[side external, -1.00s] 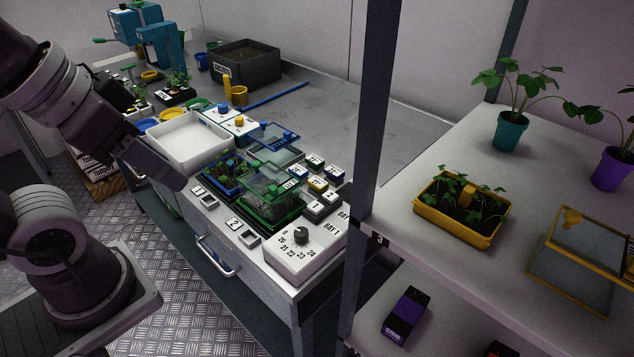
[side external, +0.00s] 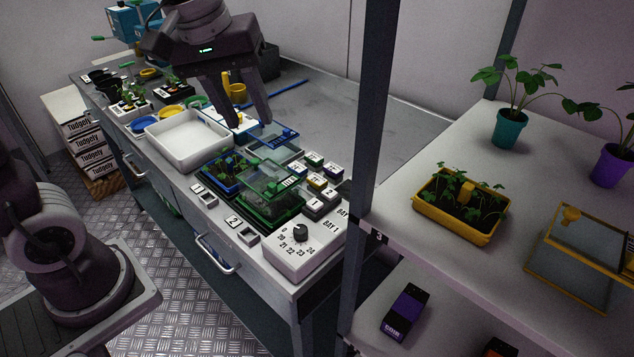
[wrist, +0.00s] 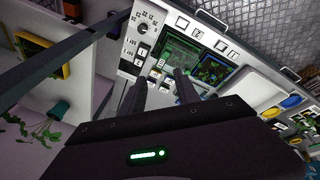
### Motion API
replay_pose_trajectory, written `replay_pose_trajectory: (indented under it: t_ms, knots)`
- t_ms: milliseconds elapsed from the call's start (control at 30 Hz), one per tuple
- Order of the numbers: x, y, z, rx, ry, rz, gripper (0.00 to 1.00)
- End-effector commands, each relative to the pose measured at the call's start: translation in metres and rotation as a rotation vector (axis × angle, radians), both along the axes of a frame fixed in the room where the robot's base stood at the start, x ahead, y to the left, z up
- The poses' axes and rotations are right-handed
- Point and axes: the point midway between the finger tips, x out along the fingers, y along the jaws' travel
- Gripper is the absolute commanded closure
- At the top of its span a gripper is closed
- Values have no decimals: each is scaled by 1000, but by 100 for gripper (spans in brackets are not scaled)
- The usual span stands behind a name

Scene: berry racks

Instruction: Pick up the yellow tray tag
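The yellow tray tag (side external: 317,183) is a small block with a yellow band and a pale label. It sits on the bench among several similar tags, just right of the green-rimmed tray (side external: 268,208). My gripper (side external: 243,121) is open and empty, pointing down above the bench, up and to the left of the tags in the side view. In the wrist view my two fingers (wrist: 160,82) are apart with nothing between them. Small tags (wrist: 155,73) show near the fingertips there, but I cannot tell the yellow one clearly.
A white dial box (side external: 305,250) stands at the bench's front corner. A blue-rimmed tray (side external: 222,180) and a white basin (side external: 188,143) lie left of the tags. A shelf post (side external: 378,110) rises right of the tags. The back of the bench (side external: 340,115) is mostly clear.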

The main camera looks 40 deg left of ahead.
Motion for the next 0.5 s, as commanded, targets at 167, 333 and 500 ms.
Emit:
replay_pose_trajectory:
  t_ms: [167, 333, 500]
  knots:
    - [110, 14, -74, -93, 171, 489, 62]
    - [160, 23, -146, -112, 254, 802, 62]
    - [170, 25, -175, -113, 275, 893, 62]
